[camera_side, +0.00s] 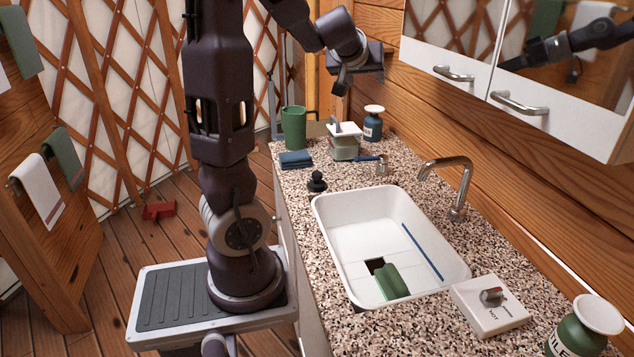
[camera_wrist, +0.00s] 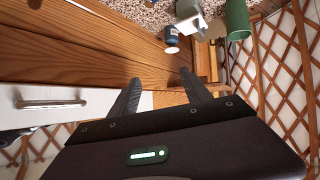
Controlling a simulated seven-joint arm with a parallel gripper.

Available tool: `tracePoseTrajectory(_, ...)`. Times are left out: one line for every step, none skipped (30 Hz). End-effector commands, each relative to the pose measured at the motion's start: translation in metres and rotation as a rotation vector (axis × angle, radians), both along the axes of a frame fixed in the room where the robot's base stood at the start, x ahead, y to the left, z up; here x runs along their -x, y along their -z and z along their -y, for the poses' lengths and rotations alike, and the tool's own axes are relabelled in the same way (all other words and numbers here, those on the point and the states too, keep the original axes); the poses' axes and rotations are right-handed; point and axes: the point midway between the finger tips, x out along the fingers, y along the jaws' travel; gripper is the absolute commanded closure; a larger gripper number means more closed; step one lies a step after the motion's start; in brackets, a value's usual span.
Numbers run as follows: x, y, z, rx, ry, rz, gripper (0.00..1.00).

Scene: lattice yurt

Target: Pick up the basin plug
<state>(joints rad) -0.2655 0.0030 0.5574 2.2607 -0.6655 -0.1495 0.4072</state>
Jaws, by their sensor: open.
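The basin plug (camera_side: 316,181), a small black piece with a knob on top, stands on the speckled counter just left of the basin's back left corner in the side view. I cannot make it out in the wrist view. My gripper (camera_side: 342,88) is high above the far end of the counter, well behind and above the plug, and apart from everything. In the wrist view its two dark fingers (camera_wrist: 160,82) are spread with nothing between them. The white basin (camera_side: 350,249) holds a green block (camera_side: 391,282), a dark square opening and a thin blue stick (camera_side: 422,251).
Near the plug are a folded blue cloth (camera_side: 296,159), a green cup (camera_side: 293,127), a white-topped container (camera_side: 344,147), a blue jar (camera_side: 373,124) and a blue-handled item (camera_side: 371,158). A faucet (camera_side: 459,190) and cabinet (camera_side: 480,85) border the right side.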

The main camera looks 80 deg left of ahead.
Motion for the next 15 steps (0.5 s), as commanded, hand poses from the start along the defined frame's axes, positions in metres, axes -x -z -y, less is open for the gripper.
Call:
tracePoseTrajectory(0.018,0.006,-0.030,-0.041,-0.096,-0.027,0.44)
tracePoseTrajectory(0.030,0.008,-0.048,-0.070,-0.156,-0.043,0.44)
tracePoseTrajectory(0.049,0.009,-0.069,-0.111,-0.235,-0.068,0.44)
tracePoseTrajectory(0.063,0.010,-0.084,-0.144,-0.292,-0.090,0.44)
tracePoseTrajectory(0.079,0.010,-0.098,-0.175,-0.351,-0.113,0.44)
tracePoseTrajectory(0.084,0.021,-0.101,-0.184,-0.365,-0.123,0.44)
tracePoseTrajectory(0.083,0.031,-0.100,-0.182,-0.359,-0.122,0.44)
tracePoseTrajectory(0.082,0.041,-0.099,-0.177,-0.356,-0.119,0.44)
tracePoseTrajectory(0.083,0.062,-0.100,-0.177,-0.358,-0.124,0.44)
tracePoseTrajectory(0.083,0.078,-0.099,-0.173,-0.355,-0.122,0.44)
tracePoseTrajectory(0.083,0.097,-0.098,-0.171,-0.354,-0.124,0.44)
tracePoseTrajectory(0.082,0.119,-0.098,-0.171,-0.352,-0.124,0.44)
tracePoseTrajectory(0.082,0.135,-0.097,-0.169,-0.349,-0.121,0.44)
tracePoseTrajectory(0.081,0.151,-0.097,-0.169,-0.348,-0.122,0.44)
tracePoseTrajectory(0.081,0.172,-0.097,-0.168,-0.348,-0.121,0.44)
